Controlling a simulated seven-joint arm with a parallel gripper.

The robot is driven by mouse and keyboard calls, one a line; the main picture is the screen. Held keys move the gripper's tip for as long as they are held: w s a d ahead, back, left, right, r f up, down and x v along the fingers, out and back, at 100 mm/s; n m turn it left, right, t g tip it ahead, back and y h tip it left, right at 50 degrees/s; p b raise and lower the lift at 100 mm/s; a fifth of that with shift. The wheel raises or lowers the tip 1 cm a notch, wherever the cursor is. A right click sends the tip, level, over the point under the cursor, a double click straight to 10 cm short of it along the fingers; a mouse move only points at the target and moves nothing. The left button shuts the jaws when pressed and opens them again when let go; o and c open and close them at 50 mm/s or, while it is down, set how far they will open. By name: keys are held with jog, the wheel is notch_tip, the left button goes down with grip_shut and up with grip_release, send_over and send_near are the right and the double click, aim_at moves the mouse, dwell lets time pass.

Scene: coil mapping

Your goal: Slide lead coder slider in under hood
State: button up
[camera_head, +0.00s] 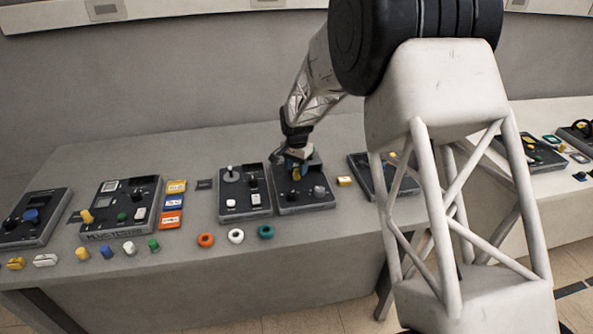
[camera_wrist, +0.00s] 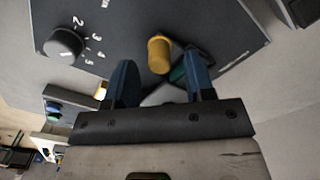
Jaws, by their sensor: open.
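My gripper (camera_head: 297,157) is over the far part of a dark panel (camera_head: 306,206) on the bench. In the wrist view the blue fingers of my gripper (camera_wrist: 158,68) are spread apart. A yellow cylinder (camera_wrist: 159,54) stands on the panel, seen between the fingertips. A small green part (camera_wrist: 178,73) shows beside the right finger, and a grey wedge-shaped piece (camera_wrist: 166,95) lies behind the fingers. I cannot tell which piece is the slider or the hood. The gripper partly hides this area, and no grip on anything is visible.
A dark knob (camera_wrist: 63,45) with numbers sits on the same panel.

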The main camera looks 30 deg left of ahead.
aim_at(296, 169)
jog(key=shift+r, duration=2.9)
jog(key=shift+s+f+n, duration=0.1)
jog(key=shift+s+n, duration=0.1)
jog(key=shift+n, duration=0.1)
jog(key=c, duration=0.7)
jog(key=shift+s+a+n, duration=0.1)
jog(key=shift+s+n, duration=0.1)
jog(key=shift+n, duration=0.2)
grip_shut()
jog(key=s+a+n+t+h, duration=0.2)
jog(key=s+n, duration=0.4)
jog(key=n, duration=0.8)
jog(key=s+a+n+t+h, duration=0.2)
jog(key=s+a+n+t, duration=0.3)
jog(key=n, duration=0.9)
jog(key=shift+s+a+r+n+t+h, duration=0.15)
jog(key=shift+s+r+n+t+h, duration=0.15)
jog(key=shift+s+t, duration=0.3)
